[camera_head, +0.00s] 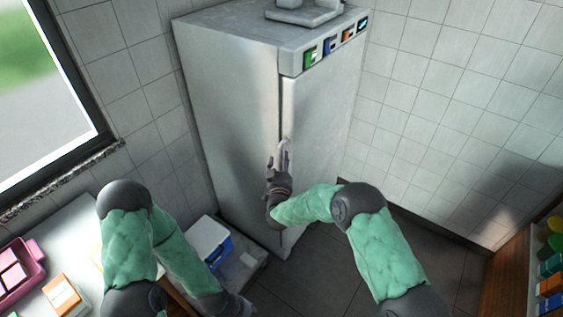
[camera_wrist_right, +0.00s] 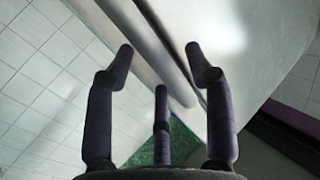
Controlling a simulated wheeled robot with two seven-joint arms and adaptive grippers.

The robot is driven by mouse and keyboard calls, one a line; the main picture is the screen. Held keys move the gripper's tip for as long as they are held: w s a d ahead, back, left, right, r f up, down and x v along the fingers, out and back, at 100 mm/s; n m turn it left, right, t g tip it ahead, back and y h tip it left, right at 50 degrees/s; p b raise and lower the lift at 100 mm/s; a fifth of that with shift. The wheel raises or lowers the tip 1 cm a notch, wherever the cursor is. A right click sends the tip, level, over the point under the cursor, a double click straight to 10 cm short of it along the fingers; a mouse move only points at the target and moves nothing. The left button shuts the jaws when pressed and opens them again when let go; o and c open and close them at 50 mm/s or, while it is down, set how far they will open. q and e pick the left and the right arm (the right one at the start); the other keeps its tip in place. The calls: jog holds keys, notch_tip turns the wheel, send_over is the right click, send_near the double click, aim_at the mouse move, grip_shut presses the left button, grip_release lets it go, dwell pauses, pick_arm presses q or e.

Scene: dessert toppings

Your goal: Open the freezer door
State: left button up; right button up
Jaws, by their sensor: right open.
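The freezer (camera_head: 235,95) is a tall metal cabinet against the tiled wall, and its door (camera_head: 318,120) looks shut. A pale upright handle (camera_head: 285,147) sits along the door's left edge. My right gripper (camera_head: 277,162) is at this handle with fingers pointing up. In the right wrist view the right gripper (camera_wrist_right: 158,50) is open, its fingers spread on both sides of the long metal strip (camera_wrist_right: 168,50) by the door edge. I cannot tell whether they touch it. My left gripper (camera_head: 240,304) is low at the bottom edge, mostly hidden and dark.
Several coloured labels line the freezer's top front. A blue and white box (camera_head: 209,240) stands on the floor left of the freezer. A counter (camera_head: 62,235) with a pink tray (camera_head: 35,262) is at left, a shelf (camera_head: 515,265) at right. The floor before the door is clear.

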jog(key=shift+w, duration=0.8)
jog(key=shift+c, duration=0.3)
grip_shut()
